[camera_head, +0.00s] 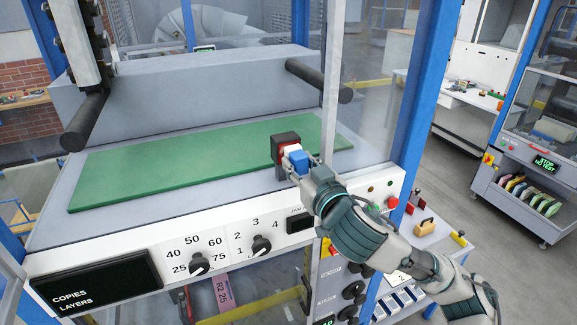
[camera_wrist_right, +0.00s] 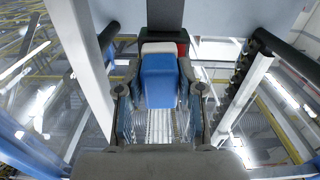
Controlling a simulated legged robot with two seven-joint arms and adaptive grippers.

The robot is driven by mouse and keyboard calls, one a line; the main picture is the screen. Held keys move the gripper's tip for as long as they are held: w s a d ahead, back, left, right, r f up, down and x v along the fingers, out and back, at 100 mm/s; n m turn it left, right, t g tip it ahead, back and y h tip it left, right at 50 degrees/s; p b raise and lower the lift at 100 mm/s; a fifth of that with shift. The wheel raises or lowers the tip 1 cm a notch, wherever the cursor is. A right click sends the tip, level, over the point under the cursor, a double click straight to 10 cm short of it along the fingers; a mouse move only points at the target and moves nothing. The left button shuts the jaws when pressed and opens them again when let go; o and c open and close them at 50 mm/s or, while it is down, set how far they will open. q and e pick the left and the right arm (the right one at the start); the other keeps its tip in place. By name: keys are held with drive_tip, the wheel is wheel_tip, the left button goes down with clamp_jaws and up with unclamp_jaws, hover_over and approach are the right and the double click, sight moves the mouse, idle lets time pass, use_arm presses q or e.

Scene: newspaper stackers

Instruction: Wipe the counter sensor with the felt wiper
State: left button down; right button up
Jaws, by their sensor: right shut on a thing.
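The counter sensor (camera_head: 284,138) is a dark box with a red face, standing on a short post at the front right of the green mat. My right gripper (camera_head: 296,168) is shut on the felt wiper (camera_head: 298,158), which has a blue block handle and a white pad. The white pad is at the sensor's red face and partly covers it; I cannot tell whether they touch. In the right wrist view the blue handle (camera_wrist_right: 160,80) sits between the fingers, with the white pad and a bit of red beyond it. My left gripper is not in view.
The green mat (camera_head: 190,165) lies clear on the machine's bed. A blue frame post (camera_head: 420,90) and a thin grey post (camera_head: 333,80) rise near my right arm. Below is a white panel with dials (camera_head: 262,246). A side table with small items stands at right.

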drive_tip(key=shift+d, duration=0.25)
drive_tip(key=shift+w+d+p, duration=0.3)
drive_tip(key=shift+w+d, duration=0.45)
drive_tip(key=shift+d, duration=0.05)
drive_tip(key=shift+r, duration=0.1)
